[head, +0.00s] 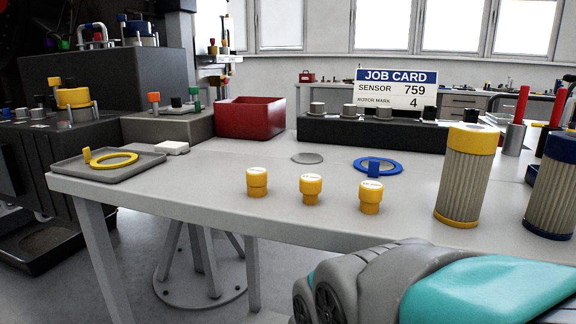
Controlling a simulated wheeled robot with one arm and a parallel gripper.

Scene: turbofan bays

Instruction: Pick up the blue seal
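A grey and teal part of my arm shows at the bottom right, below and in front of the bench edge. The fingers of my gripper are not visible, and nothing touches the seal.
Three small yellow pieces (311,189) stand in front of the seal. A yellow-ended filter (466,177) and a blue-ended filter (555,185) stand right. A yellow ring (117,159) lies in a tray at left. A red bin (249,118) and job card (396,88) are behind.

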